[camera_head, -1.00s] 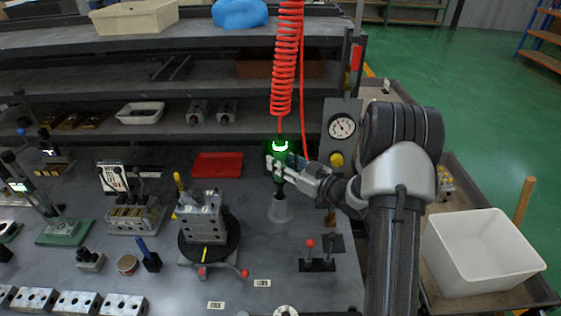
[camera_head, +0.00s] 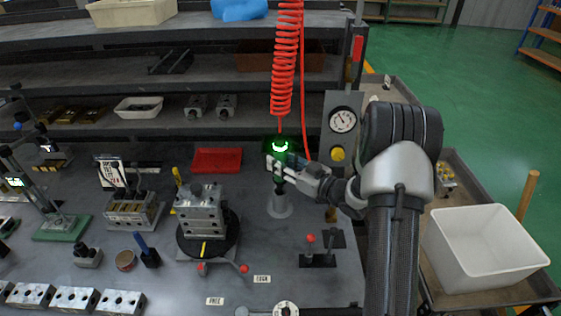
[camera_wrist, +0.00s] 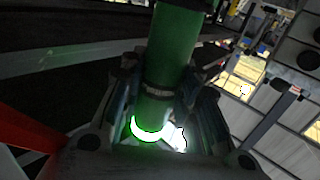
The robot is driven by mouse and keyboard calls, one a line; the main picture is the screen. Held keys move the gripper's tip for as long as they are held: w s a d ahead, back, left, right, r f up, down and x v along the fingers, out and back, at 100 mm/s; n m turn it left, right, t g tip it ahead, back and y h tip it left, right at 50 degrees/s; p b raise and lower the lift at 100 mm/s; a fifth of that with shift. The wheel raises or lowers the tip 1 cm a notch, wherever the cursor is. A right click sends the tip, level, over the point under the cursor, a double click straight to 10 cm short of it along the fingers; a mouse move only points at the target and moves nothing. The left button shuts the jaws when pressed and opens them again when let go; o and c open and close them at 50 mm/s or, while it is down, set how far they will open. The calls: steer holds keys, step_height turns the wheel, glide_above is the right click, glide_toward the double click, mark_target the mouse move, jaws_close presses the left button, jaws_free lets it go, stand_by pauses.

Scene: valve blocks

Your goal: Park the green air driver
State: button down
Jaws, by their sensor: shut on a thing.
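The green air driver (camera_head: 280,147) hangs upright below a coiled red hose, with a bright glowing ring near its top. My gripper (camera_head: 281,168) is shut around its body from the right. In the wrist view the green driver body (camera_wrist: 172,48) passes between the two fingers of my gripper (camera_wrist: 155,100), with the glow below. A grey cone-shaped holder (camera_head: 280,205) stands on the bench directly under the driver. The driver's dark lower end meets the top of the holder; I cannot tell how far it sits inside.
The red coiled hose (camera_head: 287,70) rises above the driver. A metal valve block (camera_head: 202,215) on a dark turntable stands to the left. A pressure gauge (camera_head: 342,121) is close on the right. A red tray (camera_head: 217,160) lies behind, and a small red-knobbed fixture (camera_head: 311,250) in front.

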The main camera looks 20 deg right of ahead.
steer(key=shift+f+b, duration=0.95)
steer(key=shift+f, duration=1.4)
steer(key=c, duration=1.4)
jaws_free()
steer(key=shift+o, duration=1.4)
steer(key=shift+s+f, duration=0.1)
steer(key=shift+f, duration=0.05)
steer(key=v, duration=1.2)
